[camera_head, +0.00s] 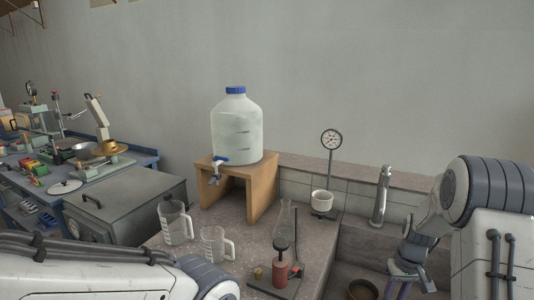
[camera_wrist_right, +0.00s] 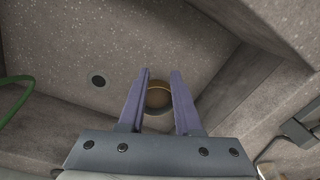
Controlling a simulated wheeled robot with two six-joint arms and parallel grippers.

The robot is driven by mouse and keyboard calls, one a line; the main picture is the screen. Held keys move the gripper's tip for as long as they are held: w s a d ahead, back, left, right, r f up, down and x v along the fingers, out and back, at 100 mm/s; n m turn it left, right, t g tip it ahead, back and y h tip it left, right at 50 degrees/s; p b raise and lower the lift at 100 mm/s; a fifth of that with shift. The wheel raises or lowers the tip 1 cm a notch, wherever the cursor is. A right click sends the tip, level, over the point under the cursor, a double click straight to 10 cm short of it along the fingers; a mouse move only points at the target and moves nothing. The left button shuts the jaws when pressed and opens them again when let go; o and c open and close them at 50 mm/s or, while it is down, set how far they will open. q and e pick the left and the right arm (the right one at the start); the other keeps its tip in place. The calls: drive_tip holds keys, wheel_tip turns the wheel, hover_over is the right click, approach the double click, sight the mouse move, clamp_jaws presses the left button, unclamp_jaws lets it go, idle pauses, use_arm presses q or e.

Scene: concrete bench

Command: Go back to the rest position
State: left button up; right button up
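My right gripper (camera_head: 408,284) points down over the sink area at the lower right of the head view. In the right wrist view its two fingers (camera_wrist_right: 161,75) are apart with nothing held between them. A round brown bowl (camera_wrist_right: 158,96) lies beyond the fingers, seen through the gap; it seems to be the brown bowl (camera_head: 362,290) at the bottom edge of the head view. My left arm crosses the lower left of the head view, and its gripper is out of frame.
A water jug (camera_head: 236,130) stands on a wooden stand (camera_head: 262,185). Two clear measuring jugs (camera_head: 176,224) (camera_head: 215,246), a red-based glass apparatus (camera_head: 281,272), a dial gauge (camera_head: 331,140) with a white cup (camera_head: 322,201) and a tap (camera_head: 381,195) stand nearby. A grey box (camera_head: 130,205) is left.

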drive_tip(key=s+a+r+n+p, duration=0.2)
drive_tip(key=s+a+r, duration=0.1)
drive_tip(key=a+r, duration=0.55)
drive_tip(key=s+a+r+n+p, duration=0.1)
drive_tip(key=s+a+r+n, duration=0.3)
drive_tip(key=a, duration=0.7)
drive_tip(key=s+a+r+p, duration=0.1)
drive_tip(key=s+a+r, duration=0.1)
drive_tip(key=s, duration=0.4)
drive_tip(key=s+a+r+n+p, duration=0.1)
drive_tip(key=s+a+r, duration=0.2)
drive_tip(key=s, duration=0.4)
drive_tip(key=s+a+r+n+p, duration=0.1)
drive_tip(key=s+a+r, duration=0.2)
drive_tip(key=s, duration=0.4)
drive_tip(key=shift+a+r+p, duration=0.25)
drive_tip(key=shift+a+p, duration=0.05)
drive_tip(key=shift+a, duration=0.55)
